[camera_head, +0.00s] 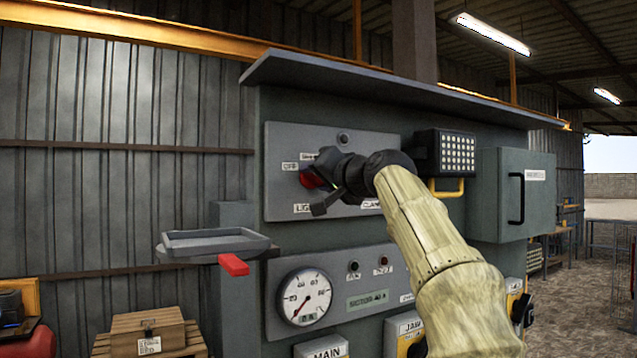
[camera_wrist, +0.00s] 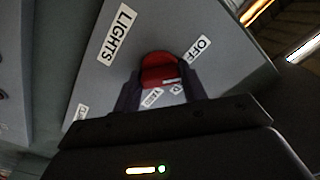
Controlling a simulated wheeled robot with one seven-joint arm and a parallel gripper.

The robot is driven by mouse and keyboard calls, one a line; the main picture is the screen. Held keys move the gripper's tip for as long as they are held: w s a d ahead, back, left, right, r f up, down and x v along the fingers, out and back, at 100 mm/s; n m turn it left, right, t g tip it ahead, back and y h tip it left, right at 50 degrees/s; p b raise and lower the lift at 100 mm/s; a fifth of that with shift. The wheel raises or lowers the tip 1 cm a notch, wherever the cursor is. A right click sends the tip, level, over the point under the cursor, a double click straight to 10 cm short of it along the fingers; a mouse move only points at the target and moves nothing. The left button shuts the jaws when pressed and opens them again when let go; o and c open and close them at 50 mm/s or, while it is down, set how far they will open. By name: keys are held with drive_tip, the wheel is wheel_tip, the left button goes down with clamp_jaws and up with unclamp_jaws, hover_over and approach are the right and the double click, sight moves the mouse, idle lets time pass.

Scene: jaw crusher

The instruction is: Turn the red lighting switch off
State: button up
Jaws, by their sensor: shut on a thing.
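The red lighting switch (camera_head: 311,176) is a round red knob on the upper grey panel of the cabinet, by an OFF label and a partly hidden LIGHTS label. My gripper (camera_head: 318,180) is at the knob and partly covers it in the head view. In the wrist view the red knob (camera_wrist: 161,70) sits between the two dark fingers of my gripper (camera_wrist: 160,88), which are shut on it. The LIGHTS label (camera_wrist: 118,34) and the OFF label (camera_wrist: 198,47) show on either side. The knob's exact turn angle is hard to tell.
A black lamp (camera_head: 445,153) with a yellow bracket stands right of the panel, close to my arm. A grey tray (camera_head: 215,243) with a red handle juts out at the left. A gauge (camera_head: 305,297) and a lower panel sit below. The roof overhangs the cabinet.

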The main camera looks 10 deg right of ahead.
drive_tip(key=shift+w+f+n, duration=0.1)
drive_tip(key=shift+f+n, duration=0.15)
drive_tip(key=shift+n, duration=0.85)
drive_tip(key=o, duration=1)
drive_tip(key=shift+r, duration=0.1)
drive_tip(key=shift+s+b, duration=0.25)
drive_tip(key=shift+b, duration=0.05)
drive_tip(key=b+v, duration=0.7)
drive_tip(key=v, duration=1)
drive_tip(key=shift+r, duration=0.1)
